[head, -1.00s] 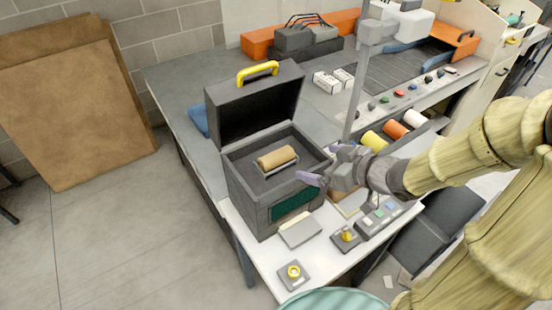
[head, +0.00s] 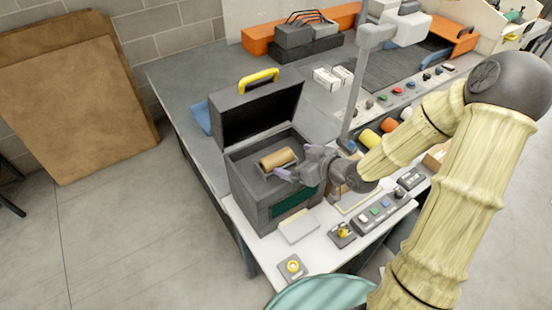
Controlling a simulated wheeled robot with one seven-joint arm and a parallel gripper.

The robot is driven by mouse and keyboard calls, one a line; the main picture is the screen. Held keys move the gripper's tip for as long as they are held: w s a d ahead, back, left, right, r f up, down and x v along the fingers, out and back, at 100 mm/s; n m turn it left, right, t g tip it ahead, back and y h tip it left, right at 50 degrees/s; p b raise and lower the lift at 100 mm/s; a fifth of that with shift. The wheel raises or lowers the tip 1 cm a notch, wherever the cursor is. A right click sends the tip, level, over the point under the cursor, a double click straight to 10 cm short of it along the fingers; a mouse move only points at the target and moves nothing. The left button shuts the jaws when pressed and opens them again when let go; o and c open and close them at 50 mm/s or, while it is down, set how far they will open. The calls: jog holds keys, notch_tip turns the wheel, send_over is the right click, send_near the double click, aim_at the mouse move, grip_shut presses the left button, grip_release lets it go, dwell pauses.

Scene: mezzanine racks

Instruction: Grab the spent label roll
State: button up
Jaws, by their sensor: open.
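The spent label roll (head: 277,158) is a tan-brown cylinder lying across a holder inside the dark grey label printer (head: 262,211). The printer's lid (head: 258,112), with a yellow handle, stands open behind it. My gripper (head: 292,163) is at the right end of the roll, above the printer's right side. Its pale purple fingers are spread, one near the roll's upper right and one near its lower right. Nothing is held. I cannot tell whether a finger touches the roll or its holder.
A white shelf in front of the printer bears a pale pad (head: 298,231), a yellow-knob switch (head: 343,234), a yellow button box (head: 292,267) and a button panel (head: 383,214). A grey post (head: 362,80) rises to the right. Coloured spools (head: 369,139) sit behind my arm.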

aim_at(279, 157)
jog(key=shift+x, duration=1.25)
jog(key=shift+p+x, duration=1.45)
jog(key=shift+x, duration=1.1)
jog(key=shift+s+f, duration=0.1)
jog(key=c, duration=0.6)
